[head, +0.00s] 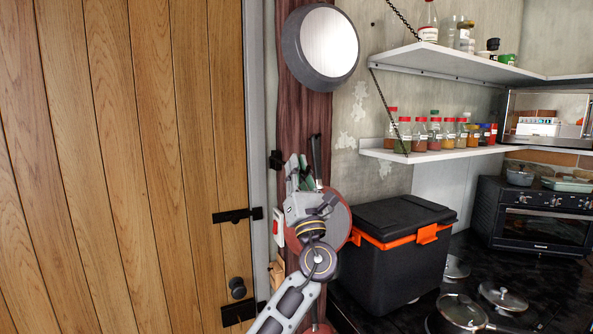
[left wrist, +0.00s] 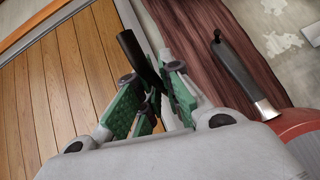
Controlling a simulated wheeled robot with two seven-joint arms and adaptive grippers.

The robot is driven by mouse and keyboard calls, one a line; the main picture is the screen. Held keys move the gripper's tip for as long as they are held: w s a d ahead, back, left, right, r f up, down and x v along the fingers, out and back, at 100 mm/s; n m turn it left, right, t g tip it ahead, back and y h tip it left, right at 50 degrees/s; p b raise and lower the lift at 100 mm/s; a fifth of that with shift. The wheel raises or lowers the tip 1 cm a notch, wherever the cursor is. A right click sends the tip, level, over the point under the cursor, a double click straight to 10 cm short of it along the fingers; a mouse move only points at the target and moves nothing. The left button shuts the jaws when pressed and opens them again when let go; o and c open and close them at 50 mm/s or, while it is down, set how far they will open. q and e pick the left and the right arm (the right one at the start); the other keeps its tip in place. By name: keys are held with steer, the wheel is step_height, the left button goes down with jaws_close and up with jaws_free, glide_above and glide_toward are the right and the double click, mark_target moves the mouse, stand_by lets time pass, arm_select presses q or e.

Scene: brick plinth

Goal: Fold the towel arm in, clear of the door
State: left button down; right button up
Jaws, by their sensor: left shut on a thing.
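The wooden door (head: 120,150) fills the left of the head view and shows at the left of the left wrist view (left wrist: 60,85). A black bar, seemingly the towel arm (left wrist: 138,58), lies between the green-padded fingers of my left gripper (left wrist: 150,78). The gripper is shut on it. In the head view my left gripper (head: 300,175) is in front of the dark red wooden post (head: 305,105), just right of the door frame. It hides most of the towel arm there. I cannot tell the bar's full length. My right gripper is not in view.
A red pan (head: 342,225) with a black handle (head: 315,155) hangs on the post, close behind my left gripper. A black box with orange trim (head: 390,260) stands on the counter at right. Shelves with jars (head: 430,158) are beyond.

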arm_select(q)
steer(key=shift+r, duration=0.1)
steer(key=c, duration=2)
jaws_free()
steer(key=o, duration=0.4)
steer(key=shift+w+d, duration=0.1)
steer(key=shift+d, duration=0.1)
steer(key=shift+o, duration=0.2)
steer(key=shift+a, duration=0.1)
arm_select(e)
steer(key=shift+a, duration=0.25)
arm_select(q)
steer(key=shift+f, duration=0.2)
steer(key=shift+s+f, duration=0.35)
steer(key=shift+s, duration=0.05)
steer(key=v, duration=1)
steer(key=shift+s+f, duration=0.3)
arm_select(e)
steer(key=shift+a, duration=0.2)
